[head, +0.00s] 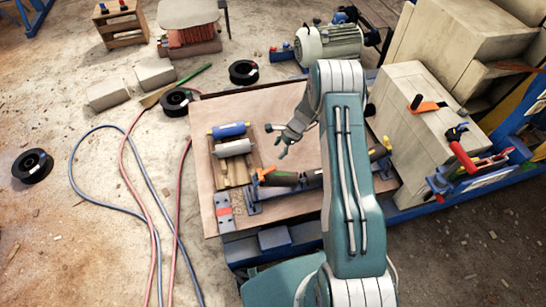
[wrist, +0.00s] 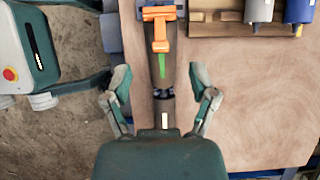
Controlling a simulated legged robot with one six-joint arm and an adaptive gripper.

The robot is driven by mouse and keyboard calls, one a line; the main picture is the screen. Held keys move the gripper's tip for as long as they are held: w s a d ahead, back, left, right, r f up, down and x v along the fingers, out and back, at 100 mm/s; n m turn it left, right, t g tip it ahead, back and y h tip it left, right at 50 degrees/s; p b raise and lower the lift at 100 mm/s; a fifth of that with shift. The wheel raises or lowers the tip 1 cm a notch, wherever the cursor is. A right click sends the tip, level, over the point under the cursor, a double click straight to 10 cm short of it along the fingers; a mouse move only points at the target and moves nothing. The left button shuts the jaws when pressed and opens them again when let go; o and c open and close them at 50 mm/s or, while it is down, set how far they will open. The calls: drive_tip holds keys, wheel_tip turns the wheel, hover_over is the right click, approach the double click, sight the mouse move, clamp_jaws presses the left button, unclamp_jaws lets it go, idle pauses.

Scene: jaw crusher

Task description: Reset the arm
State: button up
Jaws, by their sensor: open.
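My arm rises from the bottom centre of the head view and bends over the wooden work board (head: 290,110). My gripper (head: 277,143) is open and hangs above the board, right of the blue and grey cylinders. In the wrist view my gripper (wrist: 161,85) shows its two fingers spread wide with nothing held. Below and between the fingers is a dark cylindrical bar (wrist: 161,65) with an orange clamp (wrist: 159,28) on it. My arm hides part of the board and of the bar in the head view.
A blue cylinder (head: 229,130) and a grey cylinder (head: 232,148) lie on a wooden rack (head: 236,172). A large block (head: 415,115) with clamps stands right of my arm. A motor (head: 330,43) stands behind. Hoses (head: 125,160) and black spools (head: 32,165) lie on the floor at left.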

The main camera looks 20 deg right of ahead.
drive_tip(key=shift+d+r, duration=0.25)
drive_tip(key=shift+r, duration=0.25)
drive_tip(key=s+a+r+n+t+h, duration=0.1)
drive_tip(key=s+r+n, duration=0.15)
drive_tip(key=r, duration=0.75)
drive_tip(key=s+a+r+n+h, duration=0.1)
drive_tip(key=s+r+n, duration=0.15)
drive_tip(key=r, duration=0.65)
drive_tip(key=s+a+r+n+t, duration=0.1)
drive_tip(key=s+a+r+n, duration=0.15)
drive_tip(key=r, duration=0.75)
drive_tip(key=s+r+n+t+h, duration=0.1)
drive_tip(key=s+r+n, duration=0.4)
drive_tip(key=s, duration=0.7)
drive_tip(key=s+r+n+t+h, duration=0.2)
drive_tip(key=s+r+n, duration=0.3)
drive_tip(key=s, duration=0.6)
wheel_tip(320, 180, up, 3)
drive_tip(key=shift+s+f+t+h, duration=0.15)
drive_tip(key=shift+s+t+h, duration=0.15)
drive_tip(key=shift+s, duration=0.05)
